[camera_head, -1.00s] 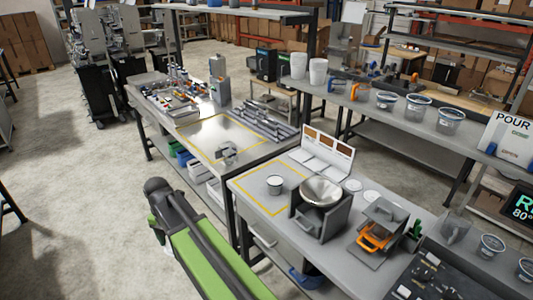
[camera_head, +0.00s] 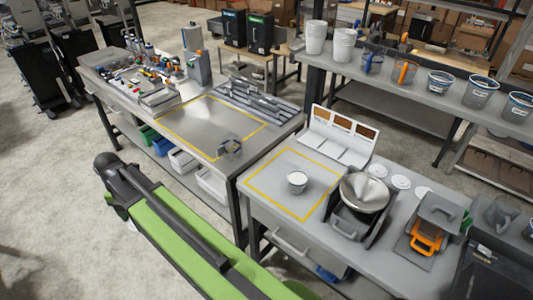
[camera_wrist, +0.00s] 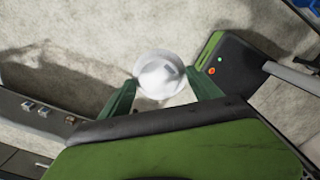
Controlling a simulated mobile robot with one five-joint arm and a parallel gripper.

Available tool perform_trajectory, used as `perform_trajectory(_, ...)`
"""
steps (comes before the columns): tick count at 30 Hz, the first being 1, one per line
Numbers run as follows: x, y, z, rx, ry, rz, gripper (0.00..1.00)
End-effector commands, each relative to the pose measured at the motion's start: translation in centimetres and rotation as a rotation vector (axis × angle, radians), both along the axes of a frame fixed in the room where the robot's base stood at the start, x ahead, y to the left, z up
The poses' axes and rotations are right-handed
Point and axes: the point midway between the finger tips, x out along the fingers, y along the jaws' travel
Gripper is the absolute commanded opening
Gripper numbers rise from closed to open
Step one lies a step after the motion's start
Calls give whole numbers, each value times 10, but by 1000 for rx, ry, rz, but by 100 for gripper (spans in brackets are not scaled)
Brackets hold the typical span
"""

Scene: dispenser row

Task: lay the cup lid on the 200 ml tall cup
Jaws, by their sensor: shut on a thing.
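In the wrist view my gripper (camera_wrist: 162,86), with green fingers, is shut on a round white cup lid (camera_wrist: 157,68). The lid hangs over the bare concrete floor, clear of any table. In the head view a small cup (camera_head: 297,184) with a white top surface stands upright inside a yellow outline on the near bench (camera_head: 262,208). I cannot read a size on it, so I cannot tell whether it is the 200 ml tall cup.
An orange-handled device (camera_head: 428,236) stands further right. Several cups (camera_head: 480,92) line the back shelf.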

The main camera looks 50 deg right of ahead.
Motion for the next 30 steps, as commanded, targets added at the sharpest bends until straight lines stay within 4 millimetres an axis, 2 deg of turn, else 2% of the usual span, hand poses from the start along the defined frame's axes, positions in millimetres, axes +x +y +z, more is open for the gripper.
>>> perform_trajectory(7, 0, -8, 1, 0, 0, -13, 36)
perform_trajectory(11, -3, -42, 8, 0, 0, -68, 36)
perform_trajectory(14, -11, -89, 16, 0, 0, -144, 36)
perform_trajectory(16, -19, -128, 22, 0, 0, -207, 36)
perform_trajectory(20, -45, -205, 34, 0, 0, -338, 36)
perform_trajectory(24, -89, -289, 47, 0, -1, -492, 36)
perform_trajectory(26, -111, -323, 53, 0, -1, -559, 36)
perform_trajectory(30, -172, -396, 67, -1, -1, -714, 36)
